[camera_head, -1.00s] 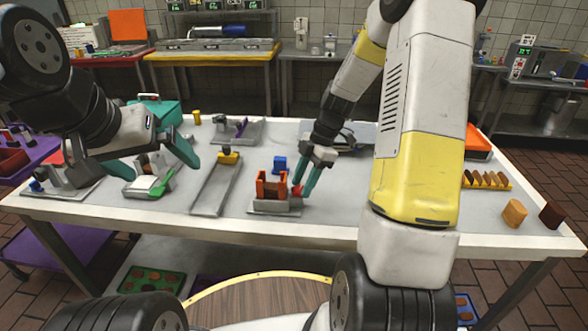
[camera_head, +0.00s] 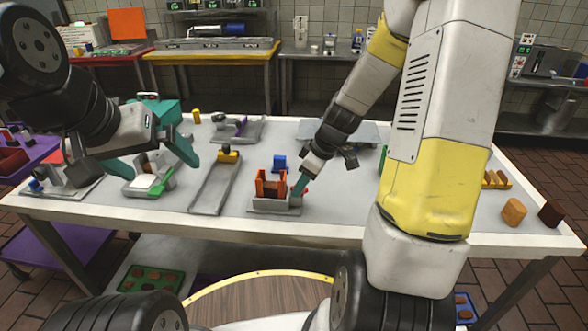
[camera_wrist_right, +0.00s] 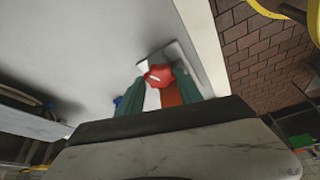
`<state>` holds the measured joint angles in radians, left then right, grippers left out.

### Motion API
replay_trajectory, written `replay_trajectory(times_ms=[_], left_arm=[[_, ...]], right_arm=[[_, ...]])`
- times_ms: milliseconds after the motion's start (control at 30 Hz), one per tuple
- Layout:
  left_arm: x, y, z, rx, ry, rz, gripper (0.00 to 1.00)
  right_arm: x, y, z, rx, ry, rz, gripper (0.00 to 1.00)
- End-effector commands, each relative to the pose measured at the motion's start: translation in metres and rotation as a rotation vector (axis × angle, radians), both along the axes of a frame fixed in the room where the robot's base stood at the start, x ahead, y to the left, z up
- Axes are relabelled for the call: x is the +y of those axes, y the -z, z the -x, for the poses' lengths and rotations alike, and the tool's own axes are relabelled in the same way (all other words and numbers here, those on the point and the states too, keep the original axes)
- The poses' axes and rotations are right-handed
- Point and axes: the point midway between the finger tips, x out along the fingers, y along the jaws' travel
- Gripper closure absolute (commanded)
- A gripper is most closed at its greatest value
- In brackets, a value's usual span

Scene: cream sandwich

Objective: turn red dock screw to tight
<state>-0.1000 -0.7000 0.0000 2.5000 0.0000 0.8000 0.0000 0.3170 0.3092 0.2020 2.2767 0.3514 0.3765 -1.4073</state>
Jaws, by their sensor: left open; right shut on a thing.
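The red dock screw (camera_wrist_right: 158,76) shows in the right wrist view as a lobed red knob with a pale slot mark. My right gripper (camera_wrist_right: 158,90) is shut on it, with a teal finger on each side. In the head view the right gripper (camera_head: 299,186) is at the right end of the grey dock base (camera_head: 270,208), and the screw is mostly hidden behind it. My left gripper (camera_head: 172,168) is open and empty above the left part of the table.
A long grey fixture (camera_head: 213,190) with a yellow and black block lies left of the dock. A blue block (camera_head: 279,162) stands behind it.

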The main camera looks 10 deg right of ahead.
Motion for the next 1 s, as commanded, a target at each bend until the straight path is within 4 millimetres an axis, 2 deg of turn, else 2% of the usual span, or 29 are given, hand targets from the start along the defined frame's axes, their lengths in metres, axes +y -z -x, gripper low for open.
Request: replay_trajectory(times_ms=[500,1000], left_arm=[[0.0000,0.0000,0.0000,0.000,0.000,0.000,0.02],[0.0000,0.0000,0.0000,0.000,0.000,0.000,0.02]], right_arm=[[0.0055,-0.0013,0.0024,-0.005,0.444,0.001,0.98],[0.0061,-0.0009,0.0028,-0.004,0.635,0.001,0.98]])
